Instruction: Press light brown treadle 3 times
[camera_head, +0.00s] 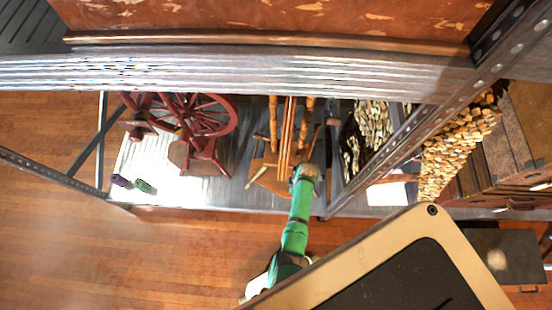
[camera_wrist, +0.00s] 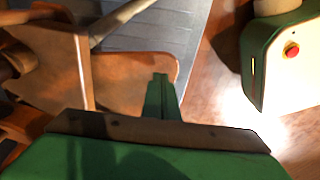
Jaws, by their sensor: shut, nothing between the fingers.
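In the wrist view the treadle (camera_wrist: 130,82) is a rounded board just beyond my fingers, beside an upright wooden part (camera_wrist: 60,68). My gripper (camera_head: 304,170) is at the right end of the board in the head view. In the wrist view my gripper (camera_wrist: 160,78) is shut and empty, its green fingertips overlapping the board; contact cannot be told.
A dark red spinning wheel (camera_head: 205,120) stands to the left on the same shelf (camera_head: 225,190). A purple and green item (camera_head: 134,184) lies at the shelf's left front. Metal posts (camera_head: 410,125) and a column of wood-coloured pieces (camera_head: 455,145) are to the right.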

